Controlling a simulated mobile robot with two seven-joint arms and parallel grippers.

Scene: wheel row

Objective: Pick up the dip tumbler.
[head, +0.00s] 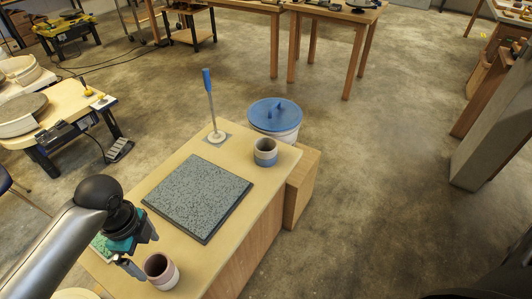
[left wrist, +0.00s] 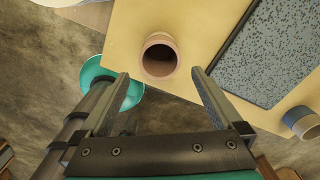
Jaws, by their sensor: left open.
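Two two-tone tumblers stand upright on the wooden bench top (head: 210,257); I cannot tell from the frames which is called the dip tumbler. The near one (head: 161,270) is pinkish with a pale band and a brown inside, at the bench's near end. It also shows in the left wrist view (left wrist: 160,58). The far one (head: 265,152), grey above blue, stands at the far right corner and also at the right of the wrist view (left wrist: 302,122). My left gripper (head: 146,256) is open and empty beside the near tumbler, which appears just beyond the gap between its fingertips (left wrist: 160,75).
A speckled grey slab (head: 199,196) lies mid-bench, with a blue-handled upright tool (head: 211,105) behind it. A blue-lidded bucket (head: 275,115) stands past the far end. A teal round object (left wrist: 130,95) lies behind the left finger.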

